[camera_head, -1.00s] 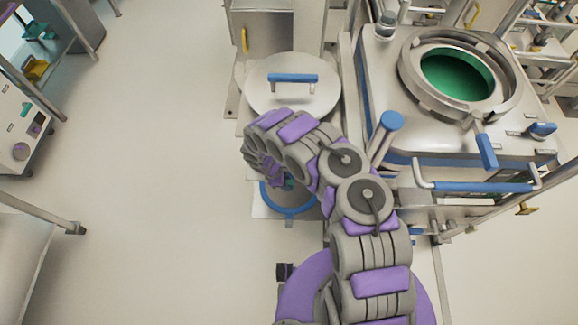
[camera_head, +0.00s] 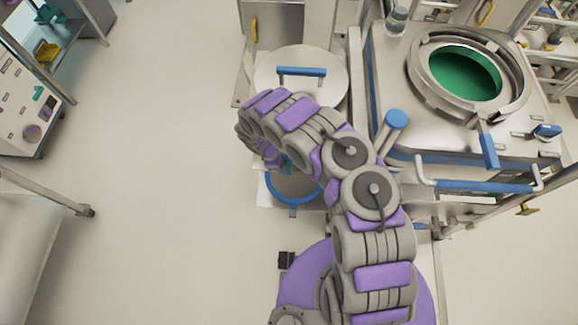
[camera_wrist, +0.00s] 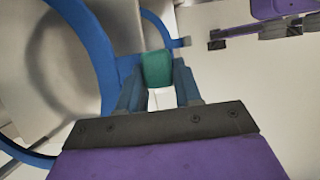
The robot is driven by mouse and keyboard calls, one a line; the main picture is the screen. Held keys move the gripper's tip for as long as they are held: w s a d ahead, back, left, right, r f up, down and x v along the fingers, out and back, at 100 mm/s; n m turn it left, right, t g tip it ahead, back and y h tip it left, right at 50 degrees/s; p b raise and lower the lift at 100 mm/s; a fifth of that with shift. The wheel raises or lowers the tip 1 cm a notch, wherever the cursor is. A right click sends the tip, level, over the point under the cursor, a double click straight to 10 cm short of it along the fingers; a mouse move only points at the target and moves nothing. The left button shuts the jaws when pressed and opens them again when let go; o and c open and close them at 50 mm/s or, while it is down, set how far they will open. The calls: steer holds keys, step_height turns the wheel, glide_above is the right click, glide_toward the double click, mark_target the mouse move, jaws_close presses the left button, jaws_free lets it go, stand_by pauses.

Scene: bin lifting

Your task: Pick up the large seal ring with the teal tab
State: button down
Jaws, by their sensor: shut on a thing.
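The large seal ring is a blue ring (camera_wrist: 104,60) with a teal tab (camera_wrist: 157,68) on its edge. In the wrist view the ring curves along the left, and the tab lies between the two fingertips of my gripper (camera_wrist: 158,82). The gripper is shut on the tab. In the head view the ring (camera_head: 292,199) shows below my bent arm, over a pale shelf in front of the round lid. My arm covers its upper part and most of the gripper. Whether the ring touches the surface below it cannot be told.
A round steel lid (camera_head: 326,84) with a blue handle (camera_head: 301,71) stands just beyond the arm. A steel machine (camera_head: 405,130) with a green-lined round opening (camera_head: 466,74) stands close on the right. Open floor (camera_head: 165,150) lies to the left.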

steer(key=a, duration=1.7)
steer(key=shift+w, duration=0.25)
steer(key=shift+a+r+p, duration=0.1)
steer(key=shift+r+p, duration=0.05)
steer(key=shift+p, duration=0.15)
step_height(320, 180, up, 4)
steer(key=shift+f+p, duration=0.15)
steer(key=shift+p, duration=0.55)
